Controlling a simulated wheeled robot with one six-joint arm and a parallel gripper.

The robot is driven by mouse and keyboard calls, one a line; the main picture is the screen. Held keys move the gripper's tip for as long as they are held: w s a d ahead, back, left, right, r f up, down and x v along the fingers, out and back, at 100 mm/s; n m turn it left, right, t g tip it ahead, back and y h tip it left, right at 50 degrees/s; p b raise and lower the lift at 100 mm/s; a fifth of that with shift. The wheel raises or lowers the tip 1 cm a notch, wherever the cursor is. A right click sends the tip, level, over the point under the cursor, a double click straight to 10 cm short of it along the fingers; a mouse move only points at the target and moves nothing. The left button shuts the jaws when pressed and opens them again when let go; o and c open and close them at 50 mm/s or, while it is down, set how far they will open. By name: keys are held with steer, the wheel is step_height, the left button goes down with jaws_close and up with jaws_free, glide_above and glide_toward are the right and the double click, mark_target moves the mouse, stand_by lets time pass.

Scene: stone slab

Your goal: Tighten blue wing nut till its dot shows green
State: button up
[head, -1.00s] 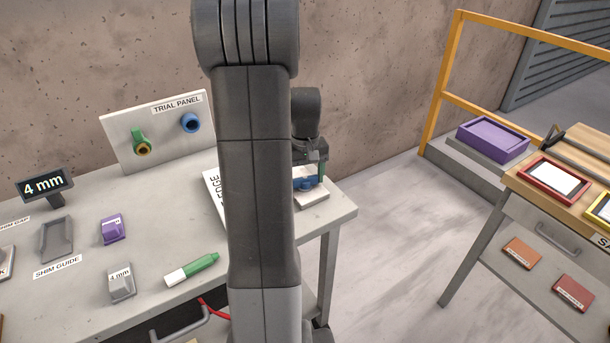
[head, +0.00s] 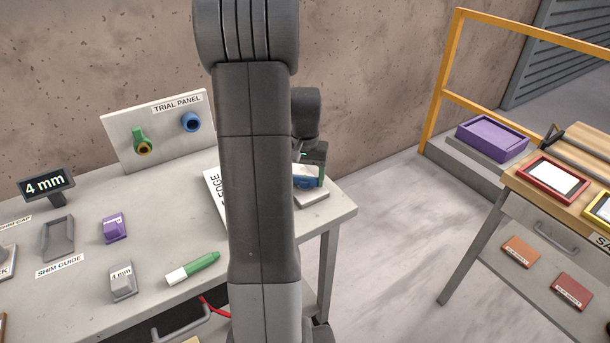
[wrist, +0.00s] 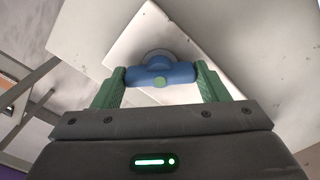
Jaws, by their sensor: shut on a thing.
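In the wrist view the blue wing nut (wrist: 177,73) sits crosswise between the two green fingers of my gripper (wrist: 161,76), which is shut on its ends. A round dot on the wing nut's near face looks green. The nut is on a pale block (wrist: 128,42), with a grey round piece behind it. In the head view the wing nut (head: 306,183) shows low under my gripper (head: 309,180), near the right end of the grey table. My arm hides part of the block there.
A trial panel (head: 160,128) with a green and a blue knob stands at the back of the table. A green marker (head: 200,265), purple piece (head: 114,228) and 4 mm piece (head: 122,281) lie left of my arm.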

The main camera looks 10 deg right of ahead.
mark_target(305, 176)
steer(key=o, duration=1)
steer(key=shift+c, duration=0.2)
step_height(305, 176, up, 14)
steer(key=shift+f, duration=0.1)
step_height(305, 176, down, 14)
steer(key=shift+r, duration=0.1)
stand_by(0.5)
